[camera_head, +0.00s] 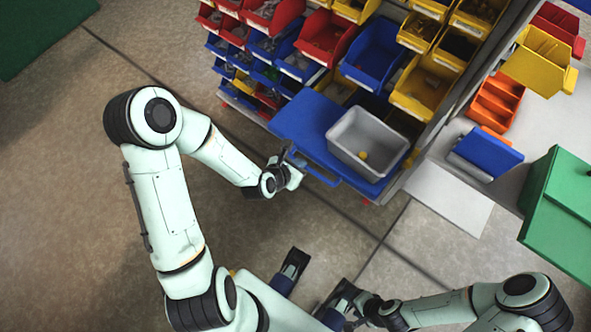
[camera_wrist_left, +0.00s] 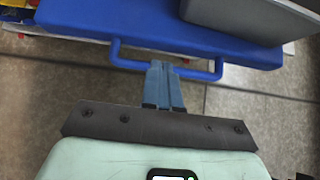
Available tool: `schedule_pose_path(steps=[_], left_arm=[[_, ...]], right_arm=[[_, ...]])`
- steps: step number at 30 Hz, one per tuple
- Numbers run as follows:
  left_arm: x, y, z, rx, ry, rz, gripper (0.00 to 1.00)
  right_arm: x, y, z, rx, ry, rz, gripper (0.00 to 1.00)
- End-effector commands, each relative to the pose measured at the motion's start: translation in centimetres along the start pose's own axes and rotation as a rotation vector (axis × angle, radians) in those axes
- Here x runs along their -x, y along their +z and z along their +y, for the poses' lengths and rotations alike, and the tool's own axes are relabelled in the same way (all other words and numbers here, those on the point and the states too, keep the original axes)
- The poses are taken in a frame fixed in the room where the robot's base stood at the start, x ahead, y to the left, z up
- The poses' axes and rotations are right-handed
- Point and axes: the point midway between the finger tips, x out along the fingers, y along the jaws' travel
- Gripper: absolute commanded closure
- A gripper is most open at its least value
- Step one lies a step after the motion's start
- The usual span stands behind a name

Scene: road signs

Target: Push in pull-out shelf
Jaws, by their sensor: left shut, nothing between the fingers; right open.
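The blue pull-out shelf (camera_head: 300,122) sticks out from the bin rack and carries a grey bin (camera_head: 368,142) with a small yellow item inside. In the left wrist view, the shelf (camera_wrist_left: 150,25) has a blue bar handle (camera_wrist_left: 205,73) along its front edge. My left gripper (camera_head: 297,165) is shut and empty, with its fingertips at the handle. The left wrist view shows the closed fingertips (camera_wrist_left: 163,68) against or just over the bar; contact is unclear. My right gripper (camera_head: 354,303) is low in the head view, open, away from the shelf and partly obscured.
The rack holds red, blue and yellow bins (camera_head: 375,50) above the shelf. A blue bin (camera_head: 487,152), an orange bin (camera_head: 497,100) and a green box (camera_head: 560,215) stand at the right. Floor left of the shelf is clear.

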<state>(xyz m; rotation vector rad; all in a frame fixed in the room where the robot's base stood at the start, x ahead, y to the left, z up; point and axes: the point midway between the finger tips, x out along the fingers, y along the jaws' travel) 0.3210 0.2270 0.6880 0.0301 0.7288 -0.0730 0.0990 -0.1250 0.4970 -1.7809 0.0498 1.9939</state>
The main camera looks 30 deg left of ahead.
Motion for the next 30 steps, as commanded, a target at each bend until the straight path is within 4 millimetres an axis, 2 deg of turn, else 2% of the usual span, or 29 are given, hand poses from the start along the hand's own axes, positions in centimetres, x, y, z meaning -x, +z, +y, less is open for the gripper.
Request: schedule_pose_path(steps=[1, 3, 10, 15, 25, 30], left_arm=[[-1.4, -0.1, -0.2, 0.003, -0.005, 0.002, 1.00], [-2.6, -0.1, -0.2, 0.003, -0.005, 0.002, 1.00], [-5.5, 0.0, -0.1, 0.002, -0.002, 0.002, 1.00], [-6.2, 0.0, -0.1, 0.001, -0.002, 0.002, 1.00], [-6.2, 0.1, -0.1, 0.000, -0.002, 0.002, 1.00], [-6.9, 0.7, -0.1, 0.000, -0.002, 0.000, 1.00]], right_arm=[[-0.2, -0.1, 0.0, 0.001, -0.001, 0.004, 0.44], [-0.4, -0.3, 0.0, 0.002, -0.002, 0.009, 0.44], [-0.7, -0.6, 0.1, 0.002, -0.004, 0.018, 0.44], [-0.8, -0.7, 0.1, 0.003, -0.005, 0.020, 0.44], [-0.8, -0.7, 0.1, 0.003, -0.005, 0.020, 0.44], [-0.9, -0.7, 0.1, 0.002, -0.005, 0.020, 0.44]])
